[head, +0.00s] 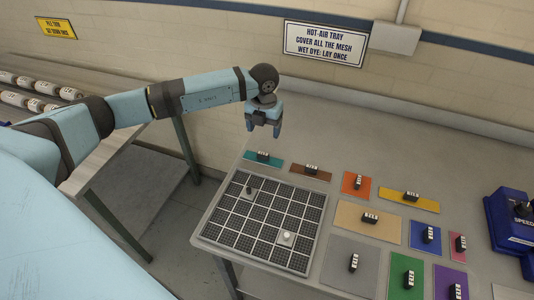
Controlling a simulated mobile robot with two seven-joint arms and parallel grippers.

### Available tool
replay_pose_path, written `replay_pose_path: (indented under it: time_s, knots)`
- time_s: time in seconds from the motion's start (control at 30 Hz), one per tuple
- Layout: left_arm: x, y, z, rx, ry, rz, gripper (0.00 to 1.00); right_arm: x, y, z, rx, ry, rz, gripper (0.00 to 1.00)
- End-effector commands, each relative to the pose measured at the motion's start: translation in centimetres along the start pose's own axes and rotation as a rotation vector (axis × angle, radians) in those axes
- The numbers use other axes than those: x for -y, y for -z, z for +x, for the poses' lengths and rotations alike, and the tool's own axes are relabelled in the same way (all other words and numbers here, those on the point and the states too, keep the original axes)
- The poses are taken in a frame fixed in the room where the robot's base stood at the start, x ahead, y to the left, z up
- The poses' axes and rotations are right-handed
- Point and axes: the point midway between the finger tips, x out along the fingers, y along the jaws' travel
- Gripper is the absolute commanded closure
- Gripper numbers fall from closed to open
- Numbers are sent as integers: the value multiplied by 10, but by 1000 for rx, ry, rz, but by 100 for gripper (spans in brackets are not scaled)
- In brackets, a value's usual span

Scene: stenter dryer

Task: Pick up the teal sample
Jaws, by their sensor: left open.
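The teal sample (250,156) is a small flat strip with a black labelled block on it. It lies on the table just behind the far edge of the mesh tray (225,215). My left gripper (264,133) is open and empty, pointing down above the teal sample and apart from it. My right gripper is not in view.
A brown sample (296,171) lies just right of the teal one, with orange (347,184), yellow (425,203) and several other coloured samples further right. A blue device (505,225) stands at the right edge. The table behind the samples is clear up to the wall.

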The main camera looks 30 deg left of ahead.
Motion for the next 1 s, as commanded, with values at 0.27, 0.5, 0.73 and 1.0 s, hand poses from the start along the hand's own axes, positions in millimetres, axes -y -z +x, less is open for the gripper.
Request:
replay_pose_path:
  time_s: [0.27,0.5,0.73,1.0]
  knots:
    - [1,0,50,-2,1,0,28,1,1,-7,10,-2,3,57]
    - [0,0,67,-1,2,0,28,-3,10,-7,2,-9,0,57]
    - [-2,0,102,-2,2,-1,28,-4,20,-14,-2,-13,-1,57]
    - [-2,-1,113,1,3,1,28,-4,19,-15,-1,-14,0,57]
